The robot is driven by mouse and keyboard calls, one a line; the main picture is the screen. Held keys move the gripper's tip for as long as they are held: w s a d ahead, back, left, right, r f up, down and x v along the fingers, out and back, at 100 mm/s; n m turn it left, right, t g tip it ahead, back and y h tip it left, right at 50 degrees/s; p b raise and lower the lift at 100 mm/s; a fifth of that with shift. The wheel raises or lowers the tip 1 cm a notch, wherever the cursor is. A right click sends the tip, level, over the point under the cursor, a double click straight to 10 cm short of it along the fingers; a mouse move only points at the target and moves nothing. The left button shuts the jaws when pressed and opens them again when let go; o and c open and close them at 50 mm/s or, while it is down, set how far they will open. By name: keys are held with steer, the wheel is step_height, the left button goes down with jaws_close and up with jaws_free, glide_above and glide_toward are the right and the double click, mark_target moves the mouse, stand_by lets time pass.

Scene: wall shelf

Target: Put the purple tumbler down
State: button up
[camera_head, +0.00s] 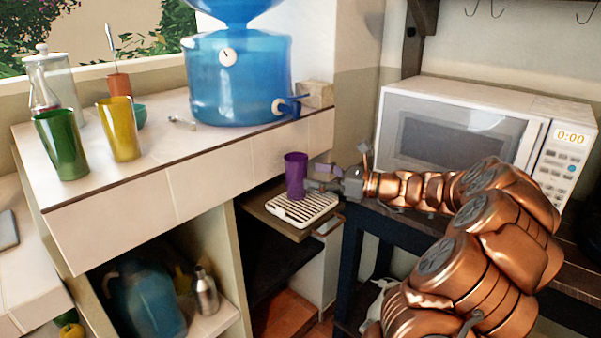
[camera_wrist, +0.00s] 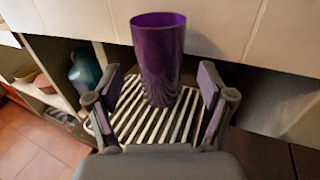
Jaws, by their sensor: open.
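The purple tumbler (camera_head: 296,175) stands upright on a white slatted rack (camera_head: 318,211) on a small wooden shelf below the counter. In the wrist view the tumbler (camera_wrist: 158,55) stands on the slats (camera_wrist: 131,124) just beyond my fingertips, with its base resting on the rack. My gripper (camera_wrist: 158,100) is open, one finger on each side, with clear gaps between the fingers and the tumbler. In the head view my gripper (camera_head: 328,177) is just right of the tumbler, level with its lower half.
A green tumbler (camera_head: 62,144) and a yellow tumbler (camera_head: 122,129) stand on the counter (camera_head: 190,168), left of a blue water dispenser (camera_head: 238,78). A white microwave (camera_head: 455,130) is at the right. The counter front rises close behind the purple tumbler.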

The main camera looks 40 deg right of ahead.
steer(key=v, duration=0.6)
steer(key=shift+s, duration=0.35)
steer(key=s+a+f+n+g, duration=0.25)
steer(key=a+n+g, duration=0.4)
steer(key=a, duration=0.85)
steer(key=s+a+f+n+g, duration=0.25)
steer(key=a+n+g, duration=0.4)
steer(key=a, duration=0.85)
steer(key=s+a+f+n+g+h, duration=0.1)
steer(key=s+a+f+n+g, duration=0.1)
steer(key=s+a+f+n, duration=0.25)
steer(key=s+d+f+n+g+h, duration=0.1)
steer(key=s+n+h, duration=0.3)
steer(key=s, duration=0.5)
steer(key=s+d+f+n+g+h, duration=0.1)
steer(key=s+d+f+n+h, duration=0.2)
steer(key=s+n+h, duration=0.2)
steer(key=s+n, duration=0.2)
steer(key=s, duration=0.2)
steer(key=shift+f+h, duration=0.25)
steer(key=shift+h, duration=0.05)
